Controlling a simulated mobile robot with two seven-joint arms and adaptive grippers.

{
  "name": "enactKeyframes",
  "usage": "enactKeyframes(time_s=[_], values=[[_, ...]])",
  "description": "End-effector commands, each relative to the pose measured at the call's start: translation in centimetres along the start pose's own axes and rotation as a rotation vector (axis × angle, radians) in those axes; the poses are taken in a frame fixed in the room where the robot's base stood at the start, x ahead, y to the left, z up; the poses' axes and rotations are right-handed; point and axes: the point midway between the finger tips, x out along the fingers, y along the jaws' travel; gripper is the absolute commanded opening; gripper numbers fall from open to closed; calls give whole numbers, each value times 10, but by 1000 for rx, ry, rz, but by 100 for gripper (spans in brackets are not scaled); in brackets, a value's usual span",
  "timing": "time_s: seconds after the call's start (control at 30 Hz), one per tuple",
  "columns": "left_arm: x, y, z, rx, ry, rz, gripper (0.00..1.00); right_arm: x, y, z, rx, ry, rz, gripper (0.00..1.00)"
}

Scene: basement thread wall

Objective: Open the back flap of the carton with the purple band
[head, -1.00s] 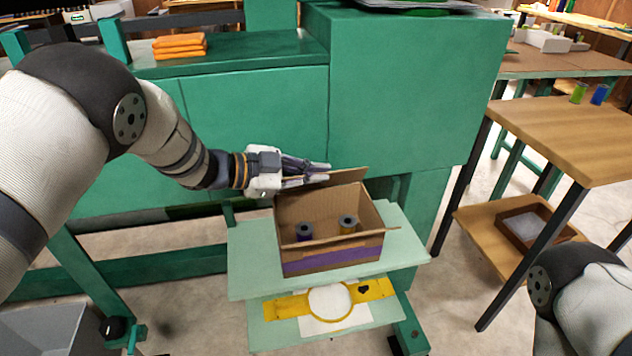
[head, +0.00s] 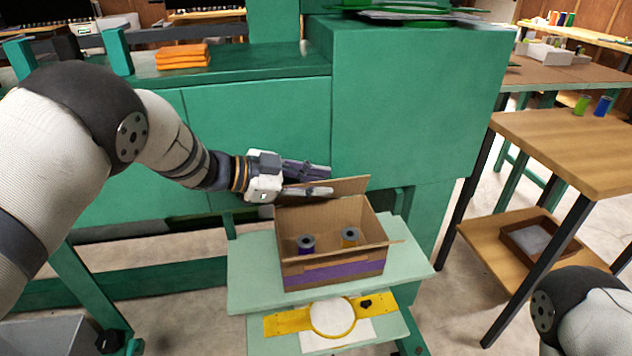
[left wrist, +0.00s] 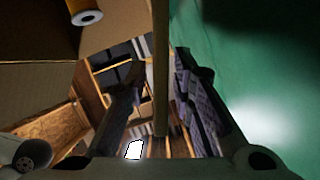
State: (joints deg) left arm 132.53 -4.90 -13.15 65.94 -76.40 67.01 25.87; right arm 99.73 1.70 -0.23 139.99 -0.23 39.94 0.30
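The brown carton (head: 322,213) with the purple band (head: 345,272) stands open on the pale green shelf. Its back flap (head: 350,186) stands up at the rear edge. My left gripper (head: 330,181) is at the left part of that flap with its fingers apart. In the left wrist view the flap (left wrist: 160,65) shows edge-on between the two spread fingers, with gaps on both sides. My right gripper is out of view.
The green cabinet (head: 415,105) rises close behind the carton and my left gripper. A yellow hoop frame (head: 288,321) lies on the lower shelf. A wooden table (head: 570,150) stands at the right. Folded orange cloths (head: 182,57) lie on the green ledge.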

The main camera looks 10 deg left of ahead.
Motion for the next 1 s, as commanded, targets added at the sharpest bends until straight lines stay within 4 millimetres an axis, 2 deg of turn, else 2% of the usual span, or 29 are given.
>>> enactKeyframes(time_s=[0.27,0.37,0.6,0.7,0.83,1.0], values=[[-4,-1,0,1,-1,-1,23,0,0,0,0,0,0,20],[-23,-1,0,1,-2,-3,23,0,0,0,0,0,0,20],[-88,-1,0,0,-1,-4,23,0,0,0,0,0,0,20],[-106,-1,0,-1,-1,-3,23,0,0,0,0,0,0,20],[-118,0,0,1,0,0,23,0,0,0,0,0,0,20],[-120,0,0,0,0,0,23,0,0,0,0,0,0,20]])
